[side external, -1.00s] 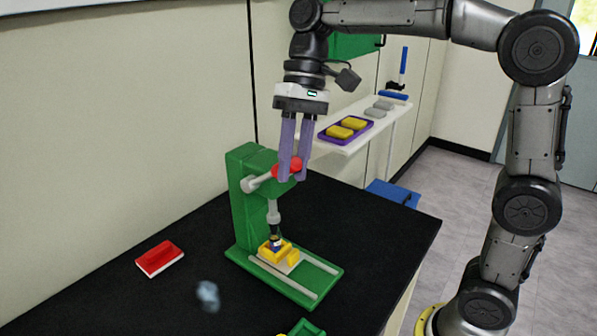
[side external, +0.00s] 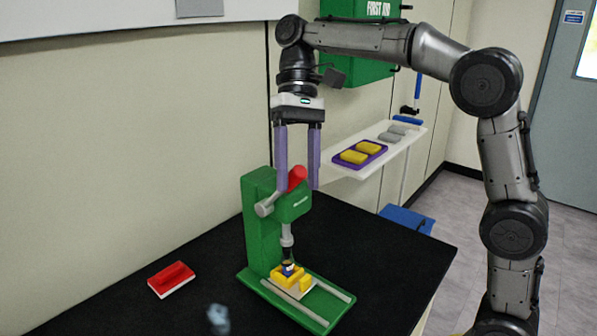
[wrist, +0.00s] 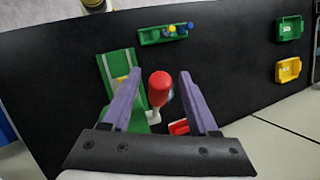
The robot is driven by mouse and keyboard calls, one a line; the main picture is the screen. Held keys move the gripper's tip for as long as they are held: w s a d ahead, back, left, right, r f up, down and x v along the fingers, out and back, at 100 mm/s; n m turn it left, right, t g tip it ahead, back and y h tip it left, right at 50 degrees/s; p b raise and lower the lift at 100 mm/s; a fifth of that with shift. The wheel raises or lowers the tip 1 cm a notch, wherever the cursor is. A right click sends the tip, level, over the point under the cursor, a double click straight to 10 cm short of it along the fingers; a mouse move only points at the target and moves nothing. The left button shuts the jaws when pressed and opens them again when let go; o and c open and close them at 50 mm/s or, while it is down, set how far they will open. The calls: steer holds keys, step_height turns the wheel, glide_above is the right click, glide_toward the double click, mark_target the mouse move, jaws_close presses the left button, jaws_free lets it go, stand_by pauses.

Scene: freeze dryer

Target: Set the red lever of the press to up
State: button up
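The green press (side external: 262,230) stands on the black table. Its red lever (side external: 297,178) has a red knob on a grey arm that slants upward from the grey pivot at the press's side. My gripper (side external: 298,188) points down over the press with its two purple fingers apart. The red knob shows between the fingers in the wrist view (wrist: 160,86), with visible gaps on both sides. Part of the lever arm is hidden behind the left finger in the side view. A yellow piece (side external: 284,275) sits on the press base under the ram.
A red and white block (side external: 171,279) lies left of the press. A shelf (side external: 340,168) with a purple tray of yellow blocks is behind the gripper. A green holder (wrist: 165,33) and green and yellow bins (wrist: 288,70) show in the wrist view.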

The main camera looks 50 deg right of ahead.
steer(key=shift+s, duration=0.15)
stand_by(0.3)
steer(key=shift+s+f+t, duration=1.65)
steer(key=shift+f+t, duration=0.4)
steer(key=shift+t, duration=0.05)
steer(key=s+d+r+n, duration=0.1)
steer(key=s+d+r, duration=0.1)
steer(key=r, duration=0.5)
steer(key=s+d+r, duration=0.2)
steer(key=r, duration=0.5)
steer(key=s+d+f+t+h, duration=0.1)
steer(key=s+f, duration=0.3)
steer(key=f, duration=0.3)
steer(key=s+d+f+n+t+h, duration=0.1)
steer(key=s+d+f, duration=0.1)
steer(key=s+f, duration=0.2)
steer(key=s+d+f+t+h, duration=0.1)
steer(key=s+f, duration=0.3)
steer(key=f, duration=0.6)
steer(key=shift+d+n+t+h, duration=0.15)
steer(key=shift+n+t+h, duration=0.2)
steer(key=shift+t, duration=0.25)
